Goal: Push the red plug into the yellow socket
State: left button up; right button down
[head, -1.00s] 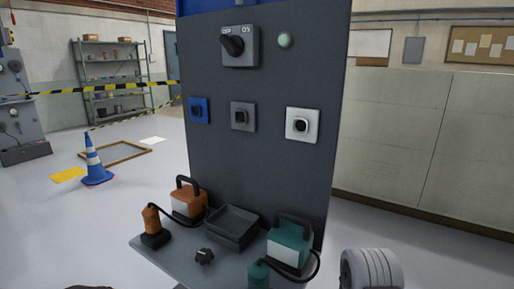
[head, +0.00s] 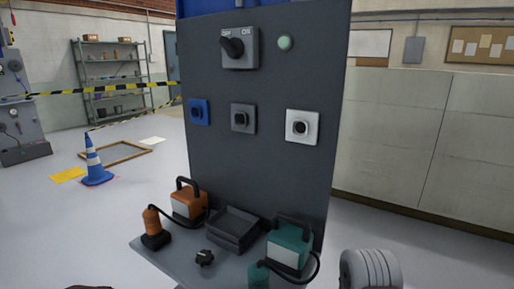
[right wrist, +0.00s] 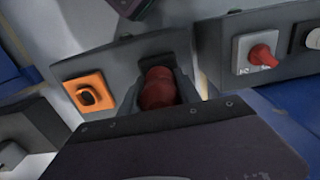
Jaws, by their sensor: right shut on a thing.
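The red plug (right wrist: 158,90) is in the right wrist view, between the grey fingers of my right gripper (right wrist: 160,82), which is shut on it. Just beyond the plug is a dark block (right wrist: 174,50) on a grey panel; I cannot tell whether the plug touches it. Neither the red plug nor this socket shows in the head view. My left gripper is not in view.
In the head view, a dark panel carries blue (head: 199,111), grey (head: 243,118) and white (head: 302,125) sockets. Its shelf holds an orange unit (head: 189,203), a teal unit (head: 289,248) and a tray (head: 234,243). A red-handled switch (right wrist: 262,56) shows in the right wrist view.

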jog(key=shift+r+p, duration=2.75)
jog(key=shift+r, duration=0.2)
jog(key=shift+s, duration=0.1)
